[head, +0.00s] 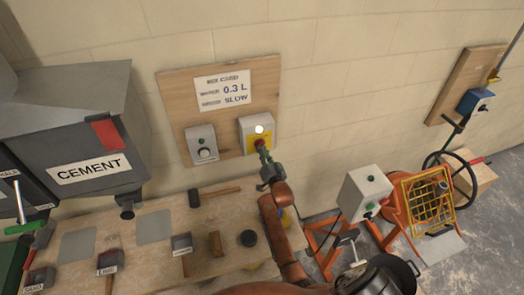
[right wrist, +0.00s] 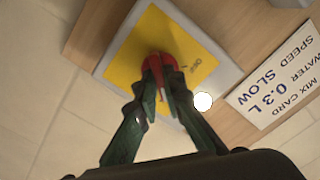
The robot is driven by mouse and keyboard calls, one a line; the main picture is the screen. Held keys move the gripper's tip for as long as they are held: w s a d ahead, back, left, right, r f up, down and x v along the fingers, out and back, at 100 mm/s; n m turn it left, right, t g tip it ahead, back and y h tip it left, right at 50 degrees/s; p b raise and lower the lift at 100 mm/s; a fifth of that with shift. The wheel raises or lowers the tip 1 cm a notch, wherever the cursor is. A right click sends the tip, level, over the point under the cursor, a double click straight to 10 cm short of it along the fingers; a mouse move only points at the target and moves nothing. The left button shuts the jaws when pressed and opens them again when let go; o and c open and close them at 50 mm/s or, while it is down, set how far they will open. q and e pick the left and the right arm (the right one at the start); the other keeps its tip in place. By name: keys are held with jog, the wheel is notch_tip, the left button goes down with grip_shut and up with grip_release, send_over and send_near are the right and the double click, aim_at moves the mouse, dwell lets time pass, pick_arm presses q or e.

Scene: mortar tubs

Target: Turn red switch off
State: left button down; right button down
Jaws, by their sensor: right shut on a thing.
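The red switch (right wrist: 157,60) is a red knob on the yellow plate of a light grey box. In the head view the box (head: 243,127) is mounted on the wooden wall board, and the red switch (head: 259,142) shows just above my gripper. My right gripper (right wrist: 160,76) has its green fingers closed on the red switch from both sides. In the head view my right gripper (head: 264,163) reaches up to the box from below. The fingertips hide part of the switch. A round white lamp (right wrist: 203,101) beside it looks bright. My left gripper is not in view.
A grey box with a dial (head: 203,145) is left of the switch box, below the mix card (head: 223,91). A cement hopper (head: 82,130) hangs at left. The workbench below holds a mallet (head: 210,195) and other tools. A mixer (head: 428,200) stands at right.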

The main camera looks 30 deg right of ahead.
jog(key=shift+n+b, duration=0.9)
jog(key=shift+n, duration=7.4)
jog(key=c, duration=2)
grip_release()
jog(key=shift+c, duration=0.2)
